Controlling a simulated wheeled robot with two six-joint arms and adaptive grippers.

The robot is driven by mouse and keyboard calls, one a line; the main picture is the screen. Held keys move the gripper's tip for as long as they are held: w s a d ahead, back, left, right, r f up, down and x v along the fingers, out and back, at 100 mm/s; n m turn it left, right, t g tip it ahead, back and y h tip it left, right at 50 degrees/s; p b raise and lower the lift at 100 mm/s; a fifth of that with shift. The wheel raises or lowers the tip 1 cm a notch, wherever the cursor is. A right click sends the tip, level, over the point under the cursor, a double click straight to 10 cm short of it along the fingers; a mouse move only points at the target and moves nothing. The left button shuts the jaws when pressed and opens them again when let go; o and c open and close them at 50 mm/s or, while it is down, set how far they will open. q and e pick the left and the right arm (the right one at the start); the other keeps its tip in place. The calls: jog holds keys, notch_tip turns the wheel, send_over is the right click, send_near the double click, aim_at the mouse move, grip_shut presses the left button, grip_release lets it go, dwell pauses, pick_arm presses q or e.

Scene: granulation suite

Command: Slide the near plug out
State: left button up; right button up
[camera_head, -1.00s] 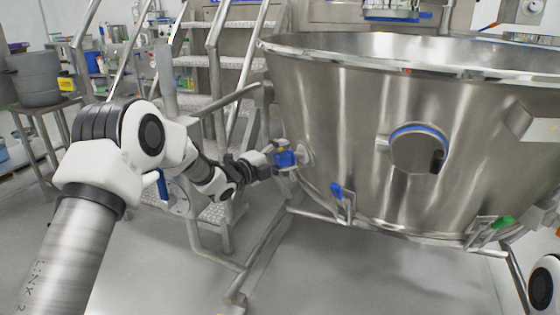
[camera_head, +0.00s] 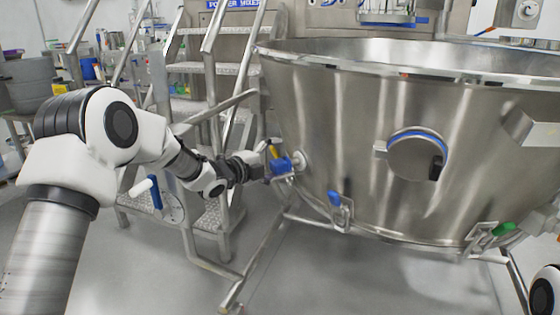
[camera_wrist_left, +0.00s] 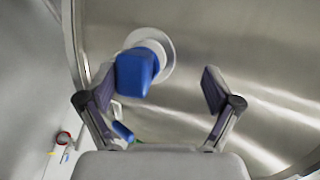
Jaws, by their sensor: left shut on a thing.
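A blue plug (camera_head: 280,166) with a yellow strip beside it sits at a white round fitting on the left side of the big steel bowl (camera_head: 345,130). My left gripper (camera_head: 256,167) comes in from the left and is at the plug, shut on it. In the left wrist view, the plug (camera_wrist_left: 136,74) shows between the fingers (camera_wrist_left: 157,88), closer to the left finger, with the white fitting behind it. The fingers stand well apart there, and their contact with the plug is not clear. My right gripper is out of view.
A blue clip (camera_head: 336,199) and a green clip (camera_head: 503,229) sit along the bowl's lower edge. A round hatch (camera_head: 417,156) is on its front. Metal steps with handrails (camera_head: 217,70) stand behind my left arm. The floor (camera_head: 150,270) in front is clear.

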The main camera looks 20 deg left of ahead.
pick_arm(q)
jog(key=shift+s+a+r, duration=0.15)
jog(key=shift+r, duration=0.4)
jog(key=shift+s+a+r, duration=0.1)
jog(key=shift+r, duration=0.4)
jog(key=shift+c, duration=0.4)
jog(key=b+v, duration=0.1)
jog(key=v, duration=0.5)
jog(key=shift+s+d+f, duration=0.15)
jog(key=shift+s+d, duration=0.1)
jog(key=shift+s, duration=0.3)
